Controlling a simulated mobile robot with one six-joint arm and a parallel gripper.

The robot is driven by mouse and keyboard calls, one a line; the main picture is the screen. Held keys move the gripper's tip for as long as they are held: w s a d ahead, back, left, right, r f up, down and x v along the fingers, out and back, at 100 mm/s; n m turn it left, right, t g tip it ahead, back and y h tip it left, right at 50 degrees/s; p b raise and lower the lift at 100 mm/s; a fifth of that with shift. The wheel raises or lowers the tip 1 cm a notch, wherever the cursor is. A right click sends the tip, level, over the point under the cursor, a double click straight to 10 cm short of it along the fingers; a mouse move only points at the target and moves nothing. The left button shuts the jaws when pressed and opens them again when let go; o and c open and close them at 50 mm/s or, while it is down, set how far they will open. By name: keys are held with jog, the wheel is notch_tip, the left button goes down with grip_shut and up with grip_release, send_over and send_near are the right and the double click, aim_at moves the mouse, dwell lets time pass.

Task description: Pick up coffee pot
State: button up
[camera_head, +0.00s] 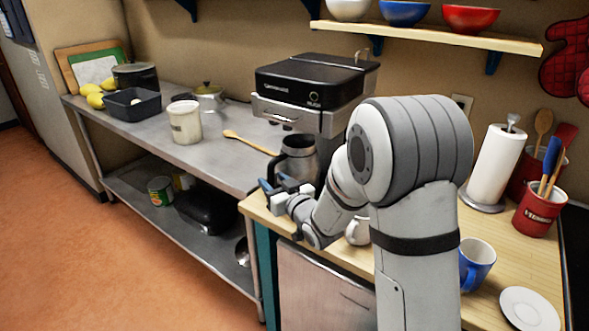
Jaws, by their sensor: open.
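The coffee pot (299,155) is a grey metal jug with a dark handle on its left side. It stands upright in front of the coffee machine (311,85), partly hidden by my arm. My gripper (268,187) is open, at the pot's lower left near the handle. I cannot tell whether the fingers are around the handle or only in front of it.
A wooden spoon (250,142) and a white tub (185,122) are on the metal table (215,155). On the wooden counter (483,225) are a blue mug (476,262), a white saucer (529,308), a paper towel roll (497,165) and a red utensil crock (538,212). A bowl shelf (430,36) hangs above.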

jog(key=shift+x, duration=1.15)
grip_shut()
